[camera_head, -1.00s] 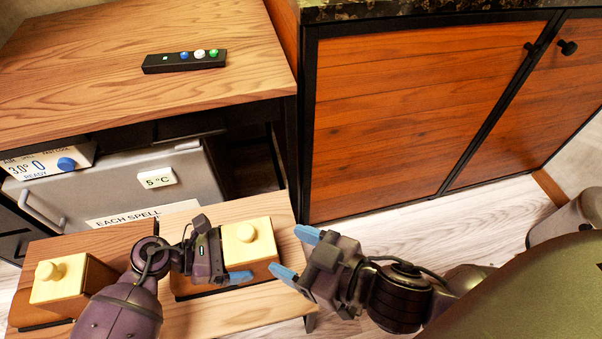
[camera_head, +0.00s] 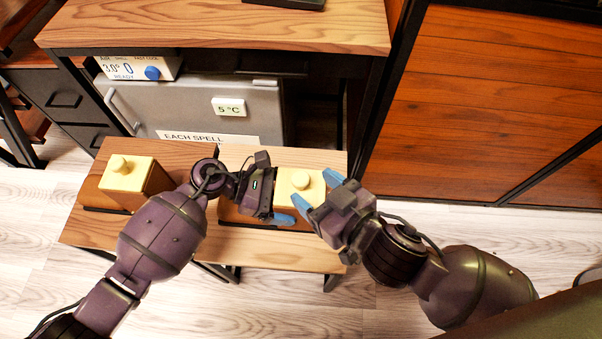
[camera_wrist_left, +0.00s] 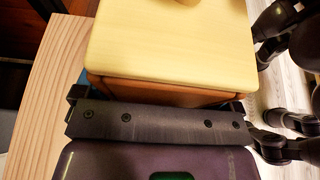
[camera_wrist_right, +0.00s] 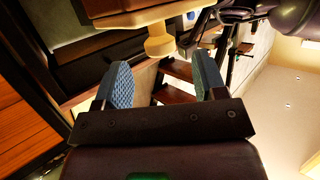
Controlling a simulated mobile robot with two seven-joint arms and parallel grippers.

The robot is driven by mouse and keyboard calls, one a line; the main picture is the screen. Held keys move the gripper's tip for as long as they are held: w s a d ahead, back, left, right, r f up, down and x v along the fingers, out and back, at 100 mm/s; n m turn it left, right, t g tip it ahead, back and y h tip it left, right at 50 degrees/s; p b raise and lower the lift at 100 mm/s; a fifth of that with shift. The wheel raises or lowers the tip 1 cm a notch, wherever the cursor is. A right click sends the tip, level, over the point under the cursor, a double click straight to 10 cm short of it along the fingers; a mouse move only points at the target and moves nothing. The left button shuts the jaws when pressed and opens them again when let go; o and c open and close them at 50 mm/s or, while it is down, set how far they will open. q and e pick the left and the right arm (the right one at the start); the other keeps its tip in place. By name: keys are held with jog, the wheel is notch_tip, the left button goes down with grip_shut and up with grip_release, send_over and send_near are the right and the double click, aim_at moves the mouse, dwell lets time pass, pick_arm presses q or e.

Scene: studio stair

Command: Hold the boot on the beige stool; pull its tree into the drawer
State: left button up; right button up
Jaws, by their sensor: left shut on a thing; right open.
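The boot (camera_wrist_left: 165,92) is a brown block. Its cream tree (camera_head: 294,193) has a round knob and sits in the boot's top. The boot rests on the wooden stool (camera_head: 318,261). My left gripper (camera_head: 281,207) is shut on the boot's side; its wrist view shows the tree (camera_wrist_left: 170,50) seated. My right gripper (camera_head: 323,190) is open and empty at the tree's right edge. In the right wrist view the knob (camera_wrist_right: 159,44) lies beyond the open fingertips, apart from them. Dark drawer fronts (camera_head: 62,98) with handles stand at the far left and look shut.
A second brown block with a cream knobbed top (camera_head: 128,176) sits left on the wooden surface, near my left arm. A grey cooler box (camera_head: 190,105) stands behind, under a wooden table (camera_head: 220,25). A wooden cabinet (camera_head: 490,110) is at right. The front floor is clear.

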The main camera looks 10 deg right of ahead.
aim_at(301, 177)
pick_arm(q)
jog(key=shift+s+a+f, duration=0.1)
jog(key=shift+s+f, duration=0.1)
jog(key=shift+f, duration=0.1)
pick_arm(e)
jog(key=shift+x, duration=2.25)
jog(key=shift+f, duration=0.1)
jog(key=c, duration=1.1)
jog(key=shift+r, duration=0.4)
jog(key=shift+r, duration=0.3)
jog(key=shift+r, duration=0.4)
